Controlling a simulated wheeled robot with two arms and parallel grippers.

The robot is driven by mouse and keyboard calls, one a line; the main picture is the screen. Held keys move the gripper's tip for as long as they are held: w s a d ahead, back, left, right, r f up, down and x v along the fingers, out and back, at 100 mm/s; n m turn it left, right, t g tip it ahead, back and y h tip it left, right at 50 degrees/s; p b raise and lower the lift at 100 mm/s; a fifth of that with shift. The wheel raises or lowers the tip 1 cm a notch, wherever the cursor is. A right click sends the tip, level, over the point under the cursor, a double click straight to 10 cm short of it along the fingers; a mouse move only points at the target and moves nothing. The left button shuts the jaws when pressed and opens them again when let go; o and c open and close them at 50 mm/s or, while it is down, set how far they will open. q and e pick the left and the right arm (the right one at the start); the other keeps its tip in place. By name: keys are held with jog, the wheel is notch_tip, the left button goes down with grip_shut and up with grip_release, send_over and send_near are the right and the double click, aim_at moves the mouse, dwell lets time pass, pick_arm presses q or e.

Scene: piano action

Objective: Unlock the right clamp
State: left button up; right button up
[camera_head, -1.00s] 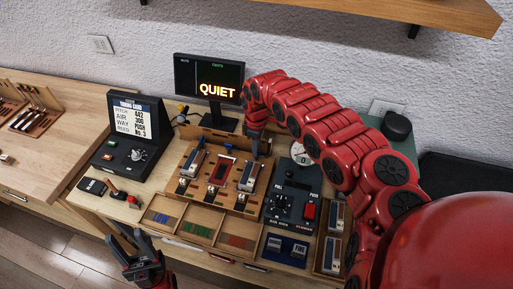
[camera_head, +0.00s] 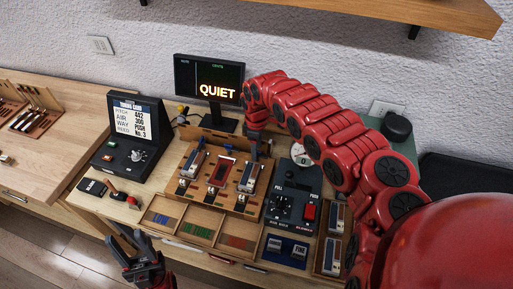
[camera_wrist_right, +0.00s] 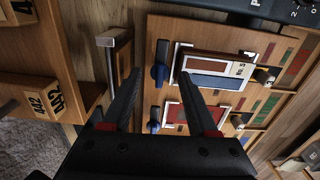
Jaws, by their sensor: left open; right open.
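A similar blue lever (camera_wrist_right: 153,119) is lower in the right wrist view. My right gripper (camera_wrist_right: 160,68) is open, its fingers on either side of the upper lever in that view; I cannot tell whether they touch it. In the head view, my right gripper (camera_head: 254,150) is over the back right of the board, hiding part of it. My left gripper (camera_head: 128,242) is open and empty at the front left.
A monitor reading QUIET (camera_head: 210,88) stands behind the board. A black control box (camera_head: 290,200) is to its right, a tuning card console (camera_head: 130,135) to its left. Compartment trays (camera_head: 200,231) lie in front. A metal-topped post (camera_wrist_right: 107,41) shows near the right fingers.

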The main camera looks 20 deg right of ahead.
notch_tip(320, 180, up, 17)
jog(key=b, duration=0.5)
jog(key=shift+r, duration=0.15)
